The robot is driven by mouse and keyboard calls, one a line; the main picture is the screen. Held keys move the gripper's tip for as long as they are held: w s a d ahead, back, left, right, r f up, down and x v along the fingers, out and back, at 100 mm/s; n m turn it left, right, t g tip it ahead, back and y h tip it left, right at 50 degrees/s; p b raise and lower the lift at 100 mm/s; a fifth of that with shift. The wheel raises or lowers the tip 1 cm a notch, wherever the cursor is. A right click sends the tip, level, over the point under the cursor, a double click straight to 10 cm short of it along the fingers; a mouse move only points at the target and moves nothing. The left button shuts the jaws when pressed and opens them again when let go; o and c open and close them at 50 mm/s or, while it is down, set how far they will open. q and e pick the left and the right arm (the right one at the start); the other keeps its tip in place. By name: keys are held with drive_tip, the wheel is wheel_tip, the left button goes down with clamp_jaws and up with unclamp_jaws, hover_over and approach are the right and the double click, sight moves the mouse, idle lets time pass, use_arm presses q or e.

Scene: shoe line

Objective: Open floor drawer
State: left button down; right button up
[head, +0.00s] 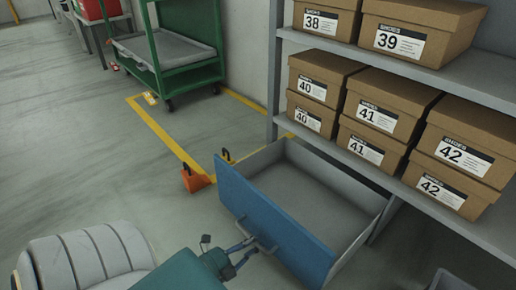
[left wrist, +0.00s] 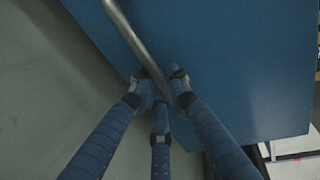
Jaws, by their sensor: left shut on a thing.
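The floor drawer (head: 330,195) stands pulled out from under the shelf, and its grey inside is open to view and looks empty. Its blue front panel (head: 270,215) faces my left arm and also fills much of the left wrist view (left wrist: 230,60). A grey bar handle (left wrist: 136,38) runs across the panel. My left gripper (head: 254,246) is at the handle in the head view. In the left wrist view its blue fingers (left wrist: 163,92) are closed around the handle's lower part. My right gripper is in neither view.
A shelf (head: 480,80) with several brown shoe boxes (head: 375,115) stands above and behind the drawer. An orange wedge-like object (head: 194,178) sits on the floor just left of the drawer. A green cart (head: 175,75) stands farther back.

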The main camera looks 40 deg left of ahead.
use_arm(q)
drive_tip(key=c, duration=1.7)
unclamp_jaws()
drive_tip(key=shift+v, duration=6)
